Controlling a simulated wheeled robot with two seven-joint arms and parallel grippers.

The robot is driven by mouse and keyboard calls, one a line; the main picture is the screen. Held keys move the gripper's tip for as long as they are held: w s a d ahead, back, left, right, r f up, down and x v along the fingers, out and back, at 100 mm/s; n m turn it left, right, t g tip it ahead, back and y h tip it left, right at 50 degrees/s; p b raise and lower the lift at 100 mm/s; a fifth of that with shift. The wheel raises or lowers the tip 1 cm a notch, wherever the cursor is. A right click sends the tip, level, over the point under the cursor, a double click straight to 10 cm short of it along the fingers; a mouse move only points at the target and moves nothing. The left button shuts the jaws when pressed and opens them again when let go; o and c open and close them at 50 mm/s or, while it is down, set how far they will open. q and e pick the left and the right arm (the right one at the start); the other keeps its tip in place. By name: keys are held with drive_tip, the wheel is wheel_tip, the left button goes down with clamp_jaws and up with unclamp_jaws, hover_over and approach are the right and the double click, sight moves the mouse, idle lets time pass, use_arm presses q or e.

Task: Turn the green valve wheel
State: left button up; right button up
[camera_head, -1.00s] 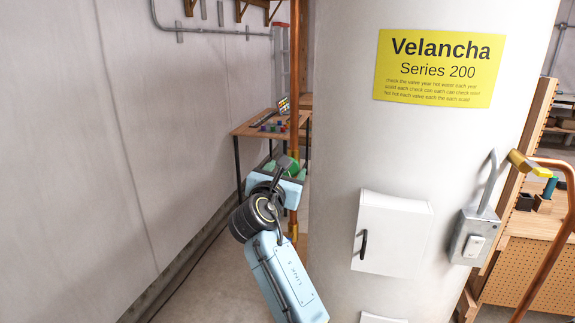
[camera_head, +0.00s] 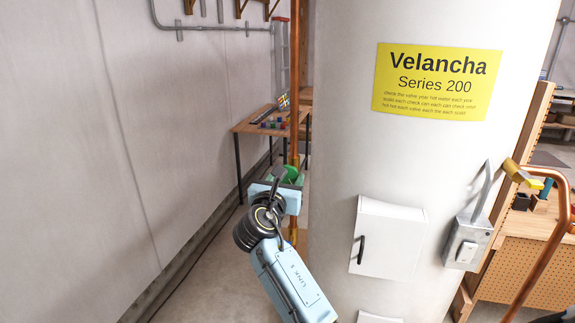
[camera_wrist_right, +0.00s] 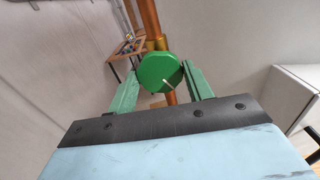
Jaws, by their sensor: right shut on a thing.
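The green valve wheel (camera_wrist_right: 158,70) is a small faceted disc with a thin pale mark, on a copper pipe. In the right wrist view it sits between the two green fingers of my right gripper, which is shut on it. In the head view my right gripper (camera_head: 290,173) is at the vertical copper pipe (camera_head: 294,80), left of the white tank. There the wheel is hard to tell from the green fingers, and my wrist partly hides that area. My left gripper is not in view.
The large white tank (camera_head: 350,120) with a yellow sign (camera_head: 436,82) and a white box (camera_head: 388,236) stands right of my arm. A wooden table (camera_head: 246,127) with small items is behind. A plain wall (camera_head: 60,150) is at the left, with open floor between.

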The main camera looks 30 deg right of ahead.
drive_tip(key=shift+r+n+p, duration=0.2)
drive_tip(key=shift+n+p, duration=0.4)
drive_tip(key=shift+p, duration=0.35)
drive_tip(key=shift+f, duration=0.1)
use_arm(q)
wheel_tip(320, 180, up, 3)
use_arm(e)
drive_tip(key=shift+f, duration=0.1)
drive_tip(key=n+p, duration=0.1)
drive_tip(key=p, duration=0.2)
drive_tip(key=shift+r+n+p, duration=0.25)
drive_tip(key=shift+n+p, duration=0.1)
drive_tip(key=shift+n, duration=0.05)
drive_tip(key=shift+f+n, duration=0.1)
drive_tip(key=shift+n, duration=0.2)
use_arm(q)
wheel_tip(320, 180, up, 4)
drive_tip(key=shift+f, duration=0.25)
use_arm(e)
drive_tip(key=shift+f+n, duration=0.2)
drive_tip(key=shift+n, duration=0.2)
